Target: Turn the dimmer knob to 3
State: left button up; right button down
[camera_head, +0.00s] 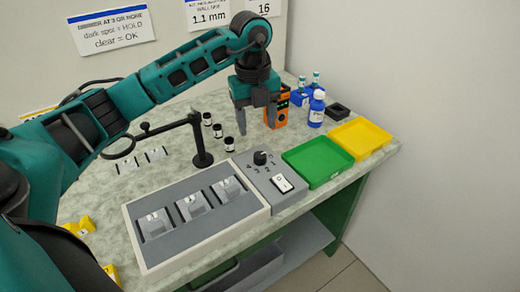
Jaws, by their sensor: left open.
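The black dimmer knob (260,157) stands on the grey control panel (262,183) at the right end of the light box. Small numbers are printed around the knob, and its pointer is too small to read. A white rocker switch (282,184) sits just in front of the knob. My left gripper (256,122) hangs with its fingers pointing down, open and empty. In the picture it is above and behind the knob, apart from it. My right gripper is not in view.
The light box (213,227) holds several clear pieces. A black ring stand (201,157) rises behind it. Right of the panel are a green tray (317,161) and a yellow tray (360,139). An orange device (283,108) and blue bottle (317,110) stand behind.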

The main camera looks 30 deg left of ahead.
aim_at(260, 155)
pick_arm(q)
jog(key=f, duration=0.9)
jog(key=shift+w+d+f, duration=0.1)
jog(key=shift+w+d, duration=0.1)
jog(key=shift+c, duration=0.3)
jog(key=c, duration=1)
